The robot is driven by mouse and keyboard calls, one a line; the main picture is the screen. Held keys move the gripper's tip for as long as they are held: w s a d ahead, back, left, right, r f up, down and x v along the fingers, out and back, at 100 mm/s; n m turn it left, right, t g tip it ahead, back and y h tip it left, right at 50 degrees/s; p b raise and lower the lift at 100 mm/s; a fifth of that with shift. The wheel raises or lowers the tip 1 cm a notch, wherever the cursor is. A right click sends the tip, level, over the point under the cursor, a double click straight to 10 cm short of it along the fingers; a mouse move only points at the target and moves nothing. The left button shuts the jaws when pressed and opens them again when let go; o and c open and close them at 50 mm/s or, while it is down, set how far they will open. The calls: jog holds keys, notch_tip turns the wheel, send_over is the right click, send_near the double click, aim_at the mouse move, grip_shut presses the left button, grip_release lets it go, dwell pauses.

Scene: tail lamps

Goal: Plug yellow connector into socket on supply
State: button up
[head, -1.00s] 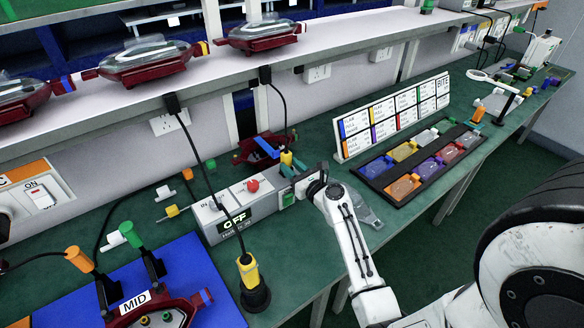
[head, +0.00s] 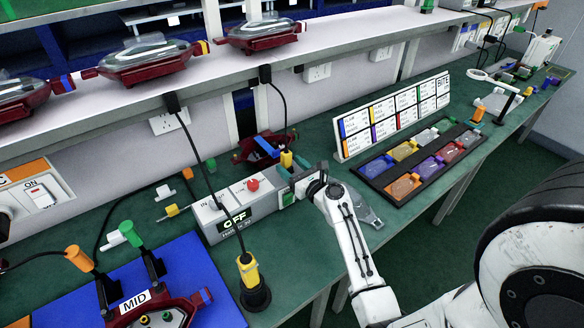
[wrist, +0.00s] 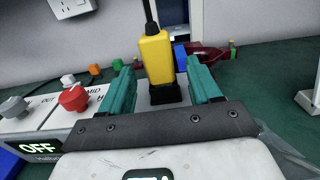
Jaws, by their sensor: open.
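A yellow connector (head: 286,160) on a black cable stands upright behind the right end of the supply (head: 235,212), which reads OFF. In the wrist view the same yellow connector (wrist: 157,58) stands upright on a black base, between and slightly beyond my teal fingers. My gripper (wrist: 163,88) is open, with a gap visible on both sides of the connector. In the head view my gripper (head: 292,180) is partly hidden beside the supply's right end. Another yellow connector (head: 248,272) stands in a round black holder at the bench's front edge. The supply's socket opening is not clearly seen.
A red knob (wrist: 73,98) rises from the supply close to my left finger. A tray of coloured parts (head: 420,160) and a label board (head: 392,117) stand to the right. A blue mat (head: 190,262) with a red lamp unit is left. Black cables hang from the shelf.

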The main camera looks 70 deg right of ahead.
jog(key=b+v, duration=0.1)
jog(key=v, duration=0.9)
jog(key=shift+s+a, duration=0.3)
jog(key=shift+f, duration=0.1)
jog(key=shift+c, duration=0.2)
dwell(1.1)
